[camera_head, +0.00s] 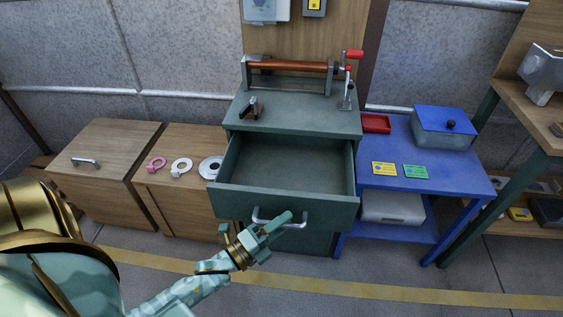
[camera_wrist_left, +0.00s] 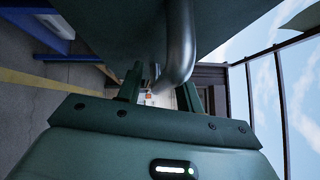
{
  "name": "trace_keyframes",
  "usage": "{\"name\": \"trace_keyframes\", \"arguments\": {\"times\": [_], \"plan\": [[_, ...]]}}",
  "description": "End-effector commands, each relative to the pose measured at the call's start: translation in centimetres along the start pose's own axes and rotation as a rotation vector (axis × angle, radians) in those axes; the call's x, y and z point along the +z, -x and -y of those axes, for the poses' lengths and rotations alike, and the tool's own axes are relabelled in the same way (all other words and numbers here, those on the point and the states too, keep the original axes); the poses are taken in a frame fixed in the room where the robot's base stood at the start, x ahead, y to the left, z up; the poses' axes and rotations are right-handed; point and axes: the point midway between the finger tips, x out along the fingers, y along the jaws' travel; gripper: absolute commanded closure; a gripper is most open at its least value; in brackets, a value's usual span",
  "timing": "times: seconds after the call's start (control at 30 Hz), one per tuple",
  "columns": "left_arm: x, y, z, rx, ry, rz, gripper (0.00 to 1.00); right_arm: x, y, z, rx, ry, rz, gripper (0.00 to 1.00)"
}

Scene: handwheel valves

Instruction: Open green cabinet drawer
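The green cabinet (camera_head: 300,110) stands in the middle of the head view. Its top drawer (camera_head: 285,170) is pulled out, and its empty inside shows. The drawer has a silver curved handle (camera_head: 298,222) on its front. My left gripper (camera_head: 276,225) is at this handle. In the left wrist view, the handle (camera_wrist_left: 181,45) comes down close to the fingers of my left gripper (camera_wrist_left: 160,92). The fingers stand apart with a gap between them, and I see no firm grip on the handle. My right gripper is not in view.
A wooden cabinet (camera_head: 105,165) and pink and grey rings stand to the left. A blue table (camera_head: 440,180) with a blue-lidded box (camera_head: 445,122) and a red tray (camera_head: 376,123) stands close on the right. A red-handled roller device (camera_head: 290,66) is on the green cabinet. Floor is open in front.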

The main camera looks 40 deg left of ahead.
Motion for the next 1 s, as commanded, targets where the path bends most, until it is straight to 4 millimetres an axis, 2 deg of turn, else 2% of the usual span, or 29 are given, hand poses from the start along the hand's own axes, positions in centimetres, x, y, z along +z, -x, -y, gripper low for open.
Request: {"name": "trace_keyframes", "arguments": {"times": [0.33,0.47,0.57,0.9,1.0], "plan": [[0.0,-0.1,0.1,-0.002,-0.001,0.000,0.64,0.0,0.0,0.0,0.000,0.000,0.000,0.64],[0.0,0.6,0.1,-0.001,-0.001,0.000,0.64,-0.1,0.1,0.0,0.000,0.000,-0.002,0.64],[0.0,2.2,0.1,0.001,-0.002,0.000,0.64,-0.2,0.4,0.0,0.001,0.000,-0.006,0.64],[0.0,11.2,0.1,0.003,0.000,0.000,0.64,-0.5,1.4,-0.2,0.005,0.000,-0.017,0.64],[0.0,13.4,0.0,0.002,0.000,0.000,0.64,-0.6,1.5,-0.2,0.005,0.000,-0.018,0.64]]}}
